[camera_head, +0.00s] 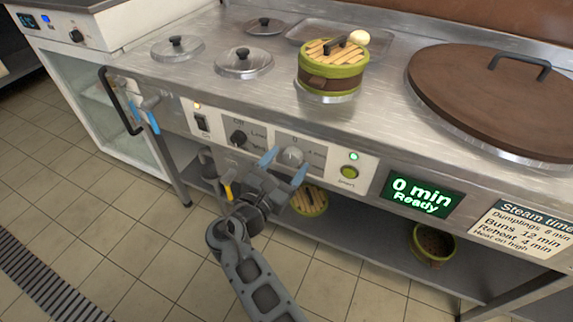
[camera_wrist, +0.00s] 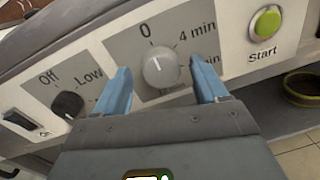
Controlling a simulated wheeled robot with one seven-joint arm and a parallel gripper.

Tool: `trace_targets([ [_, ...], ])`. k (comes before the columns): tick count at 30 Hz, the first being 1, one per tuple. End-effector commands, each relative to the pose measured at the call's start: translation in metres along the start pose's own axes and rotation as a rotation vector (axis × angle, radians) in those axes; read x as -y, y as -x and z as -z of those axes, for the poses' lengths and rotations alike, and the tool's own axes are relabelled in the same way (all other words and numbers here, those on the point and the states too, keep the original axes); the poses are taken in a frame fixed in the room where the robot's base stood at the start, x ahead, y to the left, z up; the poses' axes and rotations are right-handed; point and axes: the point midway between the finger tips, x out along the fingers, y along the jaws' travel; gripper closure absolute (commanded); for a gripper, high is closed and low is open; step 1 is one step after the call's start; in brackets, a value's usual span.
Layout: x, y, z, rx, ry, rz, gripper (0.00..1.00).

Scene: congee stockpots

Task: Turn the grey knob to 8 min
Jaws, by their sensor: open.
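The grey knob (camera_head: 292,156) is on the front panel of the steel counter, between the black knob and the green Start button. In the wrist view the grey knob (camera_wrist: 162,68) has its white pointer line near the 0 mark, with "4 min" to its upper right; lower labels are partly hidden by a finger. My gripper (camera_head: 286,161) is open, with its blue fingertips on either side of the grey knob; whether they touch it I cannot tell. The display (camera_head: 422,195) reads "0 min Ready".
The black knob (camera_wrist: 68,104) with Off and Low marks sits left of the gripper, beside a black switch (camera_wrist: 22,122). The green Start button (camera_wrist: 266,22) is to the right. A bamboo steamer (camera_head: 332,70) and a large brown lid (camera_head: 490,98) stand on the counter above.

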Motion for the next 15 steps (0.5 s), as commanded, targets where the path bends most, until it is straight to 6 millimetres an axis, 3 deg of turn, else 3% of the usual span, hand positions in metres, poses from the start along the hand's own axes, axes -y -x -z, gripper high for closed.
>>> trace_targets([
  [9,0.0003,-0.003,-0.0001,0.0,0.0,0.001,0.29],
  [15,0.0003,-0.0029,0.0,0.0,0.0,0.001,0.48],
])
